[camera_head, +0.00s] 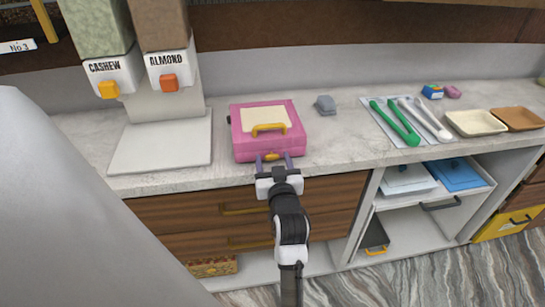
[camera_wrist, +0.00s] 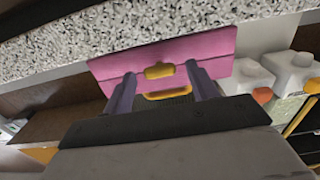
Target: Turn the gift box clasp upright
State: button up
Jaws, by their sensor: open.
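A pink gift box (camera_head: 242,148) with a cream lid panel and a yellow handle (camera_head: 268,129) sits shut on the counter near its front edge. Its yellow clasp (camera_head: 271,156) is on the front face. In the wrist view the clasp (camera_wrist: 158,71) looks wider than tall, lying crosswise, and the handle (camera_wrist: 167,96) shows beyond it. My gripper (camera_head: 273,161) is in front of the box with fingers apart. In the wrist view my gripper (camera_wrist: 160,70) has one finger on each side of the clasp, with visible gaps. I cannot tell whether the fingertips touch the box.
Cashew (camera_head: 113,75) and almond (camera_head: 171,70) dispensers stand left of the box. A small grey block (camera_head: 325,105) lies to its right. Green tongs (camera_head: 396,122), white tongs (camera_head: 426,118) and trays (camera_head: 475,122) are farther right. Wooden drawers (camera_head: 190,211) and an open shelf (camera_head: 412,222) are below.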

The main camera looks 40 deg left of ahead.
jog(key=c, duration=1)
jog(key=shift+n+b, duration=0.3)
jog(key=n+b, duration=0.3)
jog(key=shift+f+n, duration=0.15)
jog(key=shift+n, duration=0.15)
jog(key=n+b, duration=0.4)
jog(key=shift+s+n, duration=0.1)
jog(key=shift+n, duration=0.2)
jog(key=n+b, duration=0.4)
jog(key=n, duration=0.1)
jog(key=shift+a, duration=0.1)
jog(key=shift+n+b, duration=1.3)
jog(key=shift+n, duration=0.8)
